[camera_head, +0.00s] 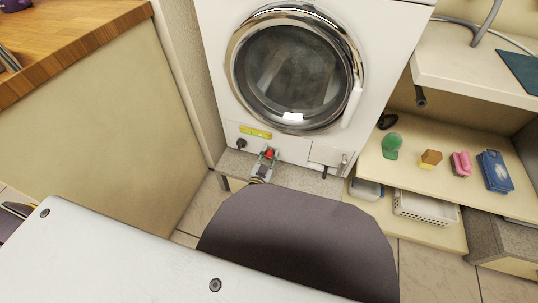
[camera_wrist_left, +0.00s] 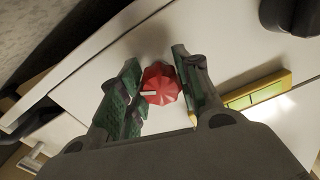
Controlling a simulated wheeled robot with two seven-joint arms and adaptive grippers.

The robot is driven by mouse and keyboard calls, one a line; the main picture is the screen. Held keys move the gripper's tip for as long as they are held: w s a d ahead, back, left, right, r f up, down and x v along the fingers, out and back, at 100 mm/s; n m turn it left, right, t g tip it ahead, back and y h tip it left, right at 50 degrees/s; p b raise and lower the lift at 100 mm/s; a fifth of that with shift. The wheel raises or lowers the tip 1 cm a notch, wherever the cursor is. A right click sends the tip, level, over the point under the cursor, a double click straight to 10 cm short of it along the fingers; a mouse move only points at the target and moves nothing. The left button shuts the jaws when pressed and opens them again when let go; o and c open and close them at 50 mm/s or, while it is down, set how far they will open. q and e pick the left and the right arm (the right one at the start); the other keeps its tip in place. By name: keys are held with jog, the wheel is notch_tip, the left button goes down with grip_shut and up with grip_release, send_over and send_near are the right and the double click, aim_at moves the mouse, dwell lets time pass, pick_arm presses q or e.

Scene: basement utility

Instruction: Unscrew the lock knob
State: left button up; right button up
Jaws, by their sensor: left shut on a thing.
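The lock knob (camera_head: 269,153) is small and red, on the low front panel of the white washing machine (camera_head: 210,60), below its round door. In the left wrist view the red knob (camera_wrist_left: 161,84) is faceted, with a white mark pointing left. My left gripper (camera_head: 266,156) reaches the panel from below. In its wrist view the green-padded fingers of my left gripper (camera_wrist_left: 160,90) stand on both sides of the knob, shut on it. The knob's base against the panel is hidden. My right gripper does not show.
A yellow label (camera_head: 255,132) is above the knob and a dark round knob (camera_head: 241,143) left of it. A small hatch (camera_head: 326,154) is at right. A shelf (camera_head: 410,170) holds a green item, a box and other goods. A wood-topped counter (camera_head: 80,45) stands left.

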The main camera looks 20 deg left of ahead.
pick_arm(q)
jog(key=n+p, duration=0.2)
jog(key=n, duration=1.2)
jog(key=shift+d+n, duration=0.1)
jog(key=shift+n, duration=0.2)
jog(key=n+b, duration=0.1)
jog(key=n, duration=0.4)
jog(key=shift+n, duration=0.3)
jog(key=o, duration=1)
jog(key=shift+o, duration=0.2)
jog(key=shift+s, duration=0.2)
